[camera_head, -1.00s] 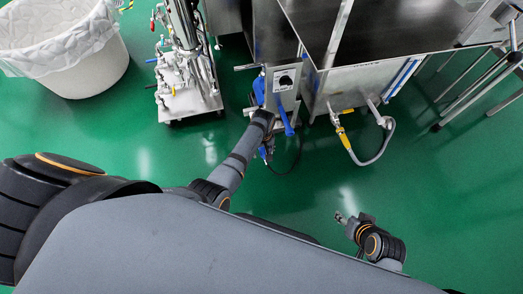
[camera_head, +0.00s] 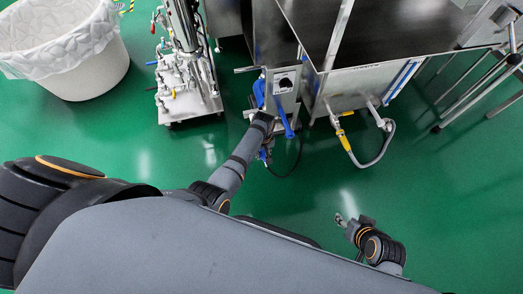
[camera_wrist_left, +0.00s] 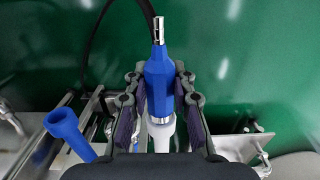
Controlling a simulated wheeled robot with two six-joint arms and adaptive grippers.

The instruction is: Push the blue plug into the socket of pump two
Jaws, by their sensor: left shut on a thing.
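The blue plug (camera_wrist_left: 158,85) stands between the fingers of my left gripper (camera_wrist_left: 160,88) in the left wrist view, its metal tip pointing to the top of the picture. My left gripper is shut on it. A pale cylindrical part shows directly below the plug, between the fingers. In the head view my left gripper (camera_head: 264,122) is at the lower front of a grey metal unit (camera_head: 284,85) with a black round part. I cannot make out the socket or which pump this is. My right gripper (camera_head: 342,219) is over open floor, too small to judge.
A blue handle (camera_head: 286,122) is beside my left gripper; a blue part (camera_wrist_left: 64,130) also shows in the left wrist view. A black cable (camera_head: 292,167) loops below. A steel tank (camera_head: 365,85) is to the right, a wheeled cart (camera_head: 190,100) to the left.

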